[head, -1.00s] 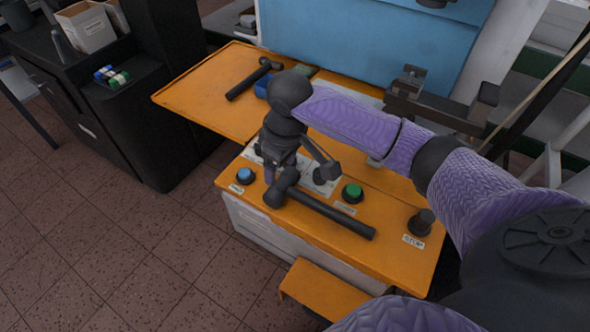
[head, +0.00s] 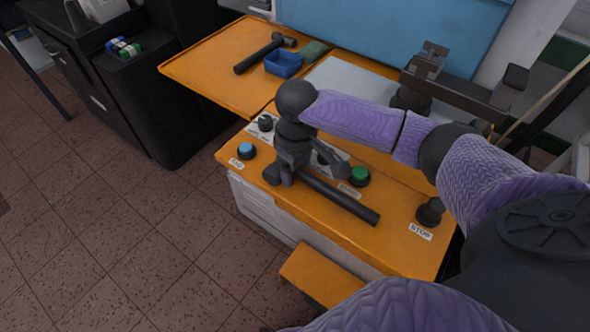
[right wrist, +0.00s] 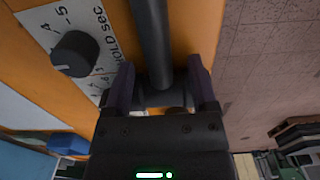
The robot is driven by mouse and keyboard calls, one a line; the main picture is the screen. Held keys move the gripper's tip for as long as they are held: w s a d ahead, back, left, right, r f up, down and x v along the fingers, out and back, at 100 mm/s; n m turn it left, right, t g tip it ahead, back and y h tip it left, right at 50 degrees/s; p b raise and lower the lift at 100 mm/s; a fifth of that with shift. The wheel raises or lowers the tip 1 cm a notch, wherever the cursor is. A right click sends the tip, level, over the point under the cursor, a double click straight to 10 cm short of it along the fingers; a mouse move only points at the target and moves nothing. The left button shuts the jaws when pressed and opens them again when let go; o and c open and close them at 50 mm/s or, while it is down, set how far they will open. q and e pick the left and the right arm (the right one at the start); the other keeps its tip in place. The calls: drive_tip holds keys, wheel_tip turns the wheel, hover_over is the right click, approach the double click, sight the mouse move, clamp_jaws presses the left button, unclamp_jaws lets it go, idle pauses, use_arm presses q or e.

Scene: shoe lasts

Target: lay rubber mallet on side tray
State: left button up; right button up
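The dark rubber mallet (head: 340,200) lies on the orange console top, its handle pointing to the lower right. My right gripper (head: 303,172) is down at its head end, pointing downward. In the right wrist view the handle (right wrist: 152,40) runs up from between the spread fingers of the right gripper (right wrist: 165,88). The fingers stand on either side of the mallet and look open. The mallet's head is partly hidden by the gripper. The orange side tray (head: 205,72) is at the back left. My left gripper is not in view.
A dark hammer-like tool (head: 262,54), a blue bin (head: 284,64) and a green pad (head: 315,49) are on the tray. Blue (head: 246,150) and green (head: 360,175) buttons, a black stop knob (head: 430,210) and a dial (right wrist: 73,54) stick up around the mallet. The tray's left part is clear.

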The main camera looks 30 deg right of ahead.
clamp_jaws()
drive_tip(key=shift+r, duration=0.1)
